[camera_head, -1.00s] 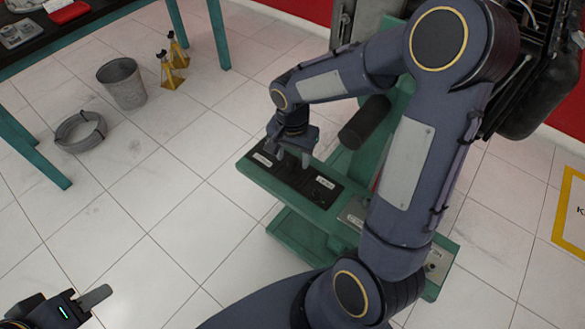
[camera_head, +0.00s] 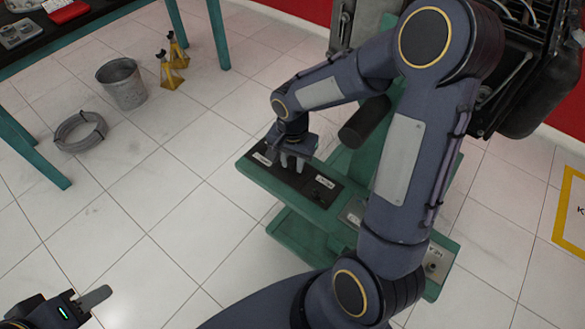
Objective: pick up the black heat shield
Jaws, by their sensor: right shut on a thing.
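My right gripper (camera_head: 291,163) points down at a black panel (camera_head: 310,187) on the green stand (camera_head: 257,178). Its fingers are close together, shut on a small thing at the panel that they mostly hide. I cannot tell whether this thing is the black heat shield. Pale labels and a small dark part (camera_head: 318,196) show on the panel to the right of the fingers. My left gripper (camera_head: 96,297) is at the bottom left over the floor, far from the stand. Only one finger shows clearly, with nothing seen at it.
A dark cylinder (camera_head: 364,122) sticks out just right of my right gripper. The engine (camera_head: 535,75) stands at the back right. A metal bucket (camera_head: 123,84), a coiled hose (camera_head: 80,132) and yellow jack stands (camera_head: 171,70) are on the floor at left. The floor between is clear.

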